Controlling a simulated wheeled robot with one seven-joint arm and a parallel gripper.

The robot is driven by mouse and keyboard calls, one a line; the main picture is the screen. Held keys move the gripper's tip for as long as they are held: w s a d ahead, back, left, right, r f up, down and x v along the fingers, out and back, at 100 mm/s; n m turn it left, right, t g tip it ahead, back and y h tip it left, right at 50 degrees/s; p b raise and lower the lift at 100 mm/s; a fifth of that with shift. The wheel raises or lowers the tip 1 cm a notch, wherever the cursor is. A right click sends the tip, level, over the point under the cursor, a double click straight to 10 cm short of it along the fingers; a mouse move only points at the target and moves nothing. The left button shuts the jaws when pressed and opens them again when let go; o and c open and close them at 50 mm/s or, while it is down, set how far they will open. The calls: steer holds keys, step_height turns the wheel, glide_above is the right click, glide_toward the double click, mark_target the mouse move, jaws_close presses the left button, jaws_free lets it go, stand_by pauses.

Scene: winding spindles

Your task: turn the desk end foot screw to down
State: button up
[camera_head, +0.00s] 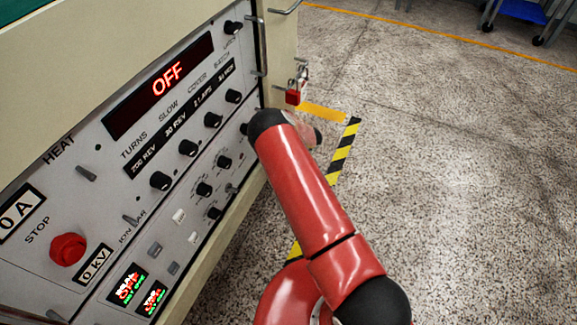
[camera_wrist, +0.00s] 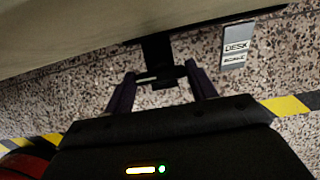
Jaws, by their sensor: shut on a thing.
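The desk end foot screw (camera_wrist: 156,50) shows in the wrist view as a dark stem at the lower edge of the pale cabinet, with a dark crosspiece between my fingers. A small plate reading DESK (camera_wrist: 237,45) with a second, blurred line is to its right. My gripper (camera_wrist: 160,73) has one finger at each side of the crosspiece and is shut on it. The screw's setting cannot be read. In the head view my red arm reaches down beside the cabinet; the gripper and screw are hidden there.
The cabinet's control panel (camera_head: 125,150) with knobs, a red stop button (camera_head: 68,249) and an OFF display (camera_head: 160,85) stands close left of my arm. A red padlock (camera_head: 293,97) hangs at its corner. Yellow-black tape (camera_head: 343,150) marks the floor; open floor lies right.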

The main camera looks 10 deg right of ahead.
steer(key=shift+m, duration=0.3)
steer(key=m+h, duration=0.1)
steer(key=m, duration=0.1)
steer(key=m+t+h, duration=0.1)
steer(key=m, duration=0.2)
steer(key=shift+s+a+m, duration=0.15)
steer(key=shift+m, duration=0.15)
steer(key=m+h, duration=0.1)
steer(key=m, duration=0.2)
steer(key=shift+a+t, duration=0.1)
steer(key=shift+t, duration=0.2)
steer(key=shift+m+h+p, duration=0.35)
steer(key=shift+m+h, duration=0.25)
steer(key=shift+m, duration=0.8)
steer(key=o, duration=1)
